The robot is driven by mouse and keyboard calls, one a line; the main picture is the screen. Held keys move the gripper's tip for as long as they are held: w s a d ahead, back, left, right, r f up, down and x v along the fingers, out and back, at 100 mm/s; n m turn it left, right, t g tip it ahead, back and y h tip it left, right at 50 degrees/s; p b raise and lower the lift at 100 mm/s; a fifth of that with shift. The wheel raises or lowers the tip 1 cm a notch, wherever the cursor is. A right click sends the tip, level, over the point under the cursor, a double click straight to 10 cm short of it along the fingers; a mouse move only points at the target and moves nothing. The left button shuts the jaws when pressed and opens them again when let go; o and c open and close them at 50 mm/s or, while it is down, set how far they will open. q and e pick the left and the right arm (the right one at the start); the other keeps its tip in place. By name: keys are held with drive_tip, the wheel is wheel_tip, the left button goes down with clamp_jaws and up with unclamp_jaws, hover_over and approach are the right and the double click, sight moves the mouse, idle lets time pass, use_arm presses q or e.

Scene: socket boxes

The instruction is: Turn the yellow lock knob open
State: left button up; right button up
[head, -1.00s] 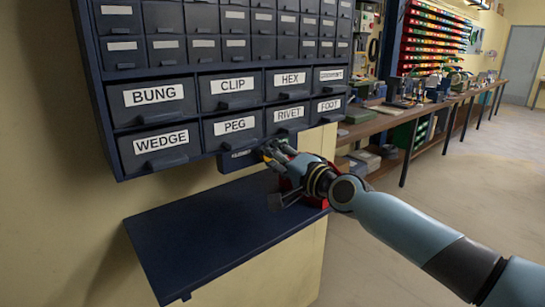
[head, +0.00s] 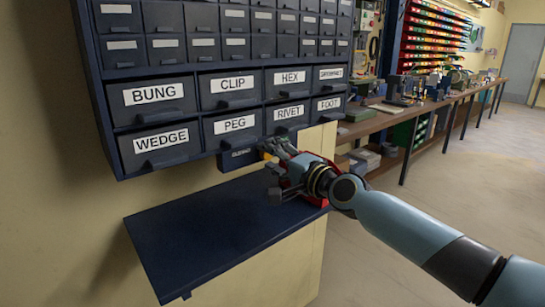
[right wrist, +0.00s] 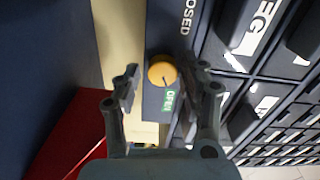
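The yellow lock knob (right wrist: 162,71) is on a dark panel (right wrist: 155,35) under the drawers. In the right wrist view its dark pointer mark points towards the green OPEN label (right wrist: 169,101); the CLOSED label (right wrist: 188,16) is at the other end. My right gripper (right wrist: 165,78) is open, with one finger to each side of the knob and a gap on both sides. In the head view my right gripper (head: 272,180) is just below and in front of the knob (head: 267,155), which shows as a small yellow patch. My left gripper is not in view.
Labelled drawers such as PEG (head: 236,126) and RIVET (head: 290,113) are just above. A dark blue shelf (head: 205,235) extends below, with a red object (head: 322,202) partly behind my right gripper. A workbench (head: 400,125) stands farther right beyond open floor.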

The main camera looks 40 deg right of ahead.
drive_tip(key=shift+o, duration=0.6)
drive_tip(key=shift+r, duration=0.1)
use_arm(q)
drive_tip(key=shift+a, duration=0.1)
